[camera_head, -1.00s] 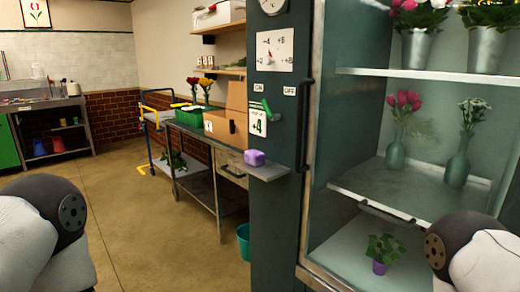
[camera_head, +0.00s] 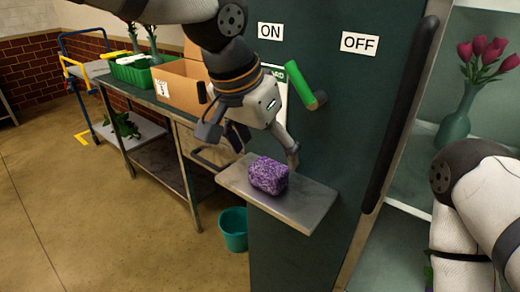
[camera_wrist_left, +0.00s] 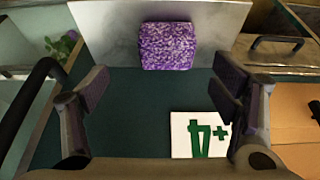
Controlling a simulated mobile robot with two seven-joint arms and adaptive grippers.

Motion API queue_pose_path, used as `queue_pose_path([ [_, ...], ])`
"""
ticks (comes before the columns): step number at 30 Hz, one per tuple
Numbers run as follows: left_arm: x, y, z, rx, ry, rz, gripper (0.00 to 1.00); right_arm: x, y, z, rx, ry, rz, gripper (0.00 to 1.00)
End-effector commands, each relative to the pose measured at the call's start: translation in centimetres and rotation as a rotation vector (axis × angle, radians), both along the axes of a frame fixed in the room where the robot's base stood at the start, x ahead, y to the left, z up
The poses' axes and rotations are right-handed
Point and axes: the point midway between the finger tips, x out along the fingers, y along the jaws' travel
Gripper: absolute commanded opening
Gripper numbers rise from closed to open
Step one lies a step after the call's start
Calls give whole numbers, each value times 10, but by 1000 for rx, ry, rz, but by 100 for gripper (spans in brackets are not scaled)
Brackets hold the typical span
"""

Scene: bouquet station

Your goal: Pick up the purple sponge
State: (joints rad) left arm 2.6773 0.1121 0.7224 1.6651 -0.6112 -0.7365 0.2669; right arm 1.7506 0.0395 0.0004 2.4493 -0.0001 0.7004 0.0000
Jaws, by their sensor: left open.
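The purple sponge (camera_head: 268,176) is a speckled block resting on a small grey metal shelf (camera_head: 306,207) that juts from a dark green panel. My left gripper (camera_head: 248,150) is open above and just behind the sponge, with its fingers spread and nothing between them. In the left wrist view the sponge (camera_wrist_left: 167,46) lies beyond the open fingertips (camera_wrist_left: 162,84), roughly centred between them and apart from both. My right arm shows at the right edge, but its gripper is out of view.
A green lever (camera_head: 305,85) and ON and OFF labels are on the panel just above. A long dark handle (camera_head: 402,115) runs down to the right, beside the glass-fronted flower cabinet. A teal bucket (camera_head: 233,229) stands on the floor below. A workbench with a cardboard box (camera_head: 181,85) is behind.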

Motion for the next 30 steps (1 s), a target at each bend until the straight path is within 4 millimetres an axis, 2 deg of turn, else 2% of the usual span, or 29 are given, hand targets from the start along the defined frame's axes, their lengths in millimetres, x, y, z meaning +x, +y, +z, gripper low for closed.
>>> queue_pose_path([
  [2, 1, 0, 7, 8, -11, -2, 80, -1, 0, 0, 0, 3, -1, 36],
  [5, 4, -1, 0, 11, -10, -2, 80, -3, 0, -2, -1, 10, -1, 36],
  [15, 23, -6, -60, 10, -7, -3, 80, -12, 0, -9, 0, 42, -1, 36],
  [23, 25, -8, -63, 8, -13, -1, 80, -11, 0, -9, -1, 40, -1, 36],
  [24, 25, -8, -63, 8, -13, -1, 75, -11, 0, -9, -1, 40, -1, 36],
  [30, 25, -8, -63, 8, -13, -2, 33, -11, 0, -9, -1, 40, -1, 36],
])
